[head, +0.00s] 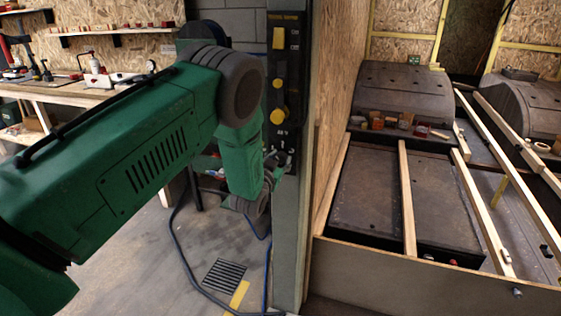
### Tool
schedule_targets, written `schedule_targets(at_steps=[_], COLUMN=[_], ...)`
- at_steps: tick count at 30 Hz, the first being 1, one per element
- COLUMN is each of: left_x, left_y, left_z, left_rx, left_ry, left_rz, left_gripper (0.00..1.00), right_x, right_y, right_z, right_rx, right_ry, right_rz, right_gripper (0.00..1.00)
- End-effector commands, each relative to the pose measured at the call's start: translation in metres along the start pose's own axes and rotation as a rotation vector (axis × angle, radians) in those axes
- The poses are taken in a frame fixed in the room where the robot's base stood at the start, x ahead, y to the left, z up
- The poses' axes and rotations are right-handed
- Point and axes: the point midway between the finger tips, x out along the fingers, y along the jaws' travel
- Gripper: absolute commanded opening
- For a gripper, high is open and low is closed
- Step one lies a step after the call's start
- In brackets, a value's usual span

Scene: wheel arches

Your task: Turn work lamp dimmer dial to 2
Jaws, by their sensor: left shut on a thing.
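A dark control panel (286,65) is fixed to the narrow end of the grey post, with yellow controls and small white labels. My left gripper (277,163) is at the lower end of this panel, below the yellow controls. It is shut on what appears to be the work lamp dimmer dial, which is mostly hidden by the fingers. The dial's pointer and its setting are too small and covered to read. My green left arm reaches in from the left and hides part of the panel's left side. My right gripper is not in view.
A yellow round knob (277,116) sits just above my left gripper. The post (289,230) and an OSB wall (337,70) stand to the right. Beyond are wheel arches (405,92) and wooden battens. A workbench (60,92) is at the back left. A blue cable hangs below.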

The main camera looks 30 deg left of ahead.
Motion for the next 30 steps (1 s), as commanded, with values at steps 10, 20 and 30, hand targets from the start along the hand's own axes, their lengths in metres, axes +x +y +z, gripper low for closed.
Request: schedule_targets(at_steps=[10,20,30], left_x=[0.000,0.000,-0.001], left_y=[0.002,0.003,0.003], left_z=[0.002,0.002,0.002], left_rx=[0.326,0.609,0.785], left_ry=[-0.007,-0.013,-0.019], left_rz=[0.002,0.005,0.006], left_gripper=[0.01,0.01,0.01], right_x=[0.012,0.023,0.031], right_y=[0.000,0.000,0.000], right_z=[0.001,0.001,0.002], right_rx=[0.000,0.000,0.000], right_ry=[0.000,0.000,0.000], right_rz=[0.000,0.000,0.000], right_gripper=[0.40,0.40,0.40])
